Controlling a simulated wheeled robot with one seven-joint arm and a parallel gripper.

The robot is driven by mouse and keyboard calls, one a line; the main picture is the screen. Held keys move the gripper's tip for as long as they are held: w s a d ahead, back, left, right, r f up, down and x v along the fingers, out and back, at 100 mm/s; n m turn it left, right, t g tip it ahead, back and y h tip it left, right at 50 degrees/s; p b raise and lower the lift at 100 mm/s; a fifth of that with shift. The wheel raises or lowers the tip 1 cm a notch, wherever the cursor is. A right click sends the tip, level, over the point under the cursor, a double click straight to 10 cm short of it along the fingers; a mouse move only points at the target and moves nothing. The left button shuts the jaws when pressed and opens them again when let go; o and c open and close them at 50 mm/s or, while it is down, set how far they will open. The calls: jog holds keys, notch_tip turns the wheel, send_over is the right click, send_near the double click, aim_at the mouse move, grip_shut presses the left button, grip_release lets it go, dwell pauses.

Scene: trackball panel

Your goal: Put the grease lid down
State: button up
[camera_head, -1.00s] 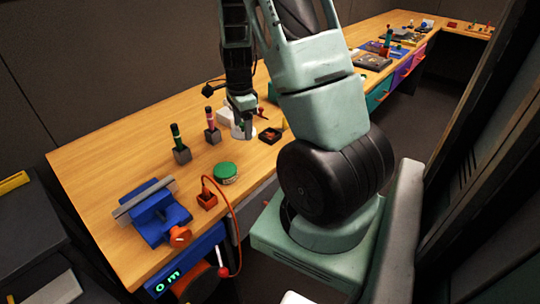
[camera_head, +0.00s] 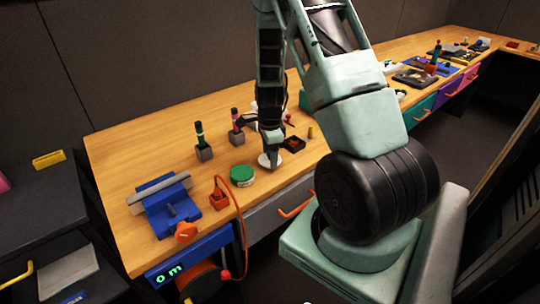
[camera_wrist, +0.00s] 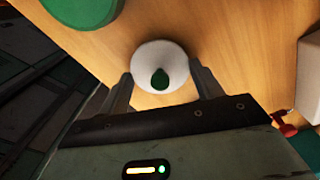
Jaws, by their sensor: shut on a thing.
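The grease lid is a round white disc (camera_wrist: 160,66) with a dark green drop mark, seen in the wrist view between my two fingers. My gripper (camera_wrist: 163,82) is shut on its sides. In the head view the white lid (camera_head: 268,160) shows under my gripper (camera_head: 271,150), close above or on the wooden bench top; I cannot tell whether it touches. A green round tin (camera_head: 241,174) stands to its left, apart from it, and also shows at the top left of the wrist view (camera_wrist: 84,8).
Two grey blocks with upright handles (camera_head: 204,152) stand to the left. A blue vise (camera_head: 168,208) and an orange block with a cable (camera_head: 219,200) are nearer the front edge. Bare bench lies around the tin.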

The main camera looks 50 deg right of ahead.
jog(key=shift+f, duration=0.4)
jog(key=shift+f, duration=0.2)
jog(key=o, duration=1)
